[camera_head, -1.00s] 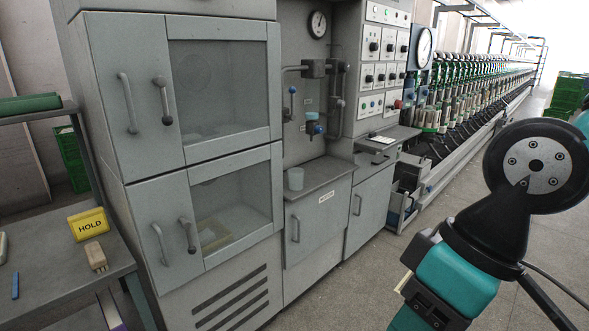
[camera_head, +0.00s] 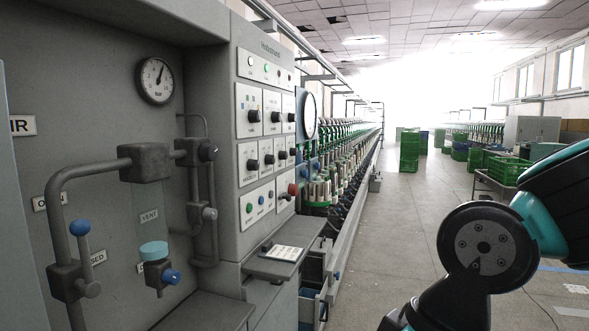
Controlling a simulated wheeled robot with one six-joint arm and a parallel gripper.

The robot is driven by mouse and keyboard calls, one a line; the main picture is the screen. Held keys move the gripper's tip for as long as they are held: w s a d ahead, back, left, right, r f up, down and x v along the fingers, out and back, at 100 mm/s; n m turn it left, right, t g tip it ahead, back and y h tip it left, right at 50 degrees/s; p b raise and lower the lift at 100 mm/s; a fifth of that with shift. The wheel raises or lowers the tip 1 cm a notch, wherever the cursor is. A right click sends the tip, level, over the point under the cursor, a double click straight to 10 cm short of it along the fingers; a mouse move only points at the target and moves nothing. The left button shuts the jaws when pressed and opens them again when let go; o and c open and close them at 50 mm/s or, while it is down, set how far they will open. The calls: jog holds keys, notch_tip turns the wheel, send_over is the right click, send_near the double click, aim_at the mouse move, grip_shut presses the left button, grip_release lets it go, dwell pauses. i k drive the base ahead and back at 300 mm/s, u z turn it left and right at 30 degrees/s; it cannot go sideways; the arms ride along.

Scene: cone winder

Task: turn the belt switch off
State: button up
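The control panel (camera_head: 262,190) is on the grey cabinet left of centre in the head view. It carries several plates with black rotary knobs, coloured buttons and lamps along the top. The labels are too small to read, so I cannot tell which knob is the belt switch; one black knob (camera_head: 254,116) is on an upper plate. A red mushroom button (camera_head: 292,189) sits at its lower right edge. My arm shows at the lower right, well apart from the panel. My gripper is out of view.
Left of the panel are a round gauge (camera_head: 155,80), pipes, and a blue-handled valve (camera_head: 80,228). A small shelf (camera_head: 272,262) with a keypad or card juts out below the panel. The spindle row (camera_head: 340,165) runs back beyond it. The aisle floor (camera_head: 400,210) is clear; green crates (camera_head: 409,150) stand farther back.

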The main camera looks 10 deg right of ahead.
aim_at(282, 156)
jog(key=z, duration=0.55)
jog(key=i, duration=0.95)
jog(key=z, duration=0.65)
jog(key=i, duration=0.8)
jog(key=u, duration=0.5)
jog(key=i, duration=0.75)
jog(key=u, duration=0.4)
